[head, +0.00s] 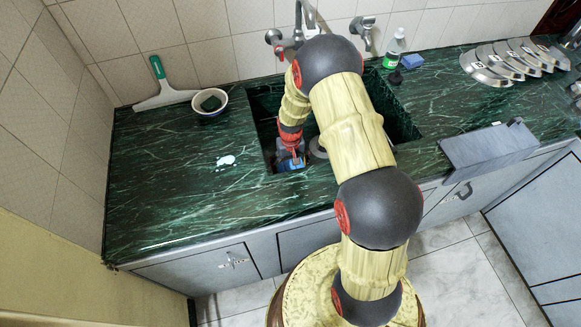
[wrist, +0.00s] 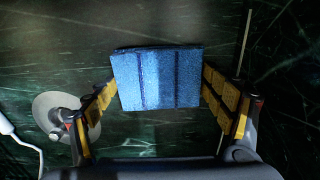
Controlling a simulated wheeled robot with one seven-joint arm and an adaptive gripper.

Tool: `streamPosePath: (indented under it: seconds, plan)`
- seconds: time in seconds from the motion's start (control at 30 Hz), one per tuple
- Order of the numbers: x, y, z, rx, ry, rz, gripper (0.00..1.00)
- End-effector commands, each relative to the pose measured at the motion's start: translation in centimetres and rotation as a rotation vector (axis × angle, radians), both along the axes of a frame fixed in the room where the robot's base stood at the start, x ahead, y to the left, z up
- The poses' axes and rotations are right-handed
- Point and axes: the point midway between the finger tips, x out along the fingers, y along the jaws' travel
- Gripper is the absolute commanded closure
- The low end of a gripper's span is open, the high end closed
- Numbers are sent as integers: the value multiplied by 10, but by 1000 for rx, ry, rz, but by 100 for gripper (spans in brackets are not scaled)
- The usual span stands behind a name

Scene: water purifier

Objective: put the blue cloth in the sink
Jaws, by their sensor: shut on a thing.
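My gripper (head: 289,155) reaches down into the near left part of the sink (head: 403,128), a dark green basin set in the counter. It is shut on the blue cloth (wrist: 157,78), a folded, block-like blue piece with darker creases. My yellow-padded fingers (wrist: 158,84) press its left and right sides in the wrist view. The cloth also shows as a small blue patch (head: 291,164) below my gripper in the head view. My arm hides much of the sink. I cannot tell whether the cloth touches the sink floor.
A pale round object (wrist: 62,116) lies left of my gripper in the wrist view. The faucet (head: 287,42) stands behind the sink. A bowl (head: 210,103) and squeegee (head: 164,88) are at left. A green bottle (head: 393,50), blue sponge (head: 411,61) and metal lids (head: 500,64) are at right.

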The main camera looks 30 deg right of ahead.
Motion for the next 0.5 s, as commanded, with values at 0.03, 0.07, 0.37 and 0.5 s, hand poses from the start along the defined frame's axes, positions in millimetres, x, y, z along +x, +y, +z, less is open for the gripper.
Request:
streamPosePath:
  seconds: [0.03,0.07,0.37,0.5]
  plan:
    - [0,0,-2,0,1,0,41]
    - [0,0,-3,0,0,0,17]
    - [0,0,-2,0,0,0,0]
    - [0,0,-2,0,0,0,0]
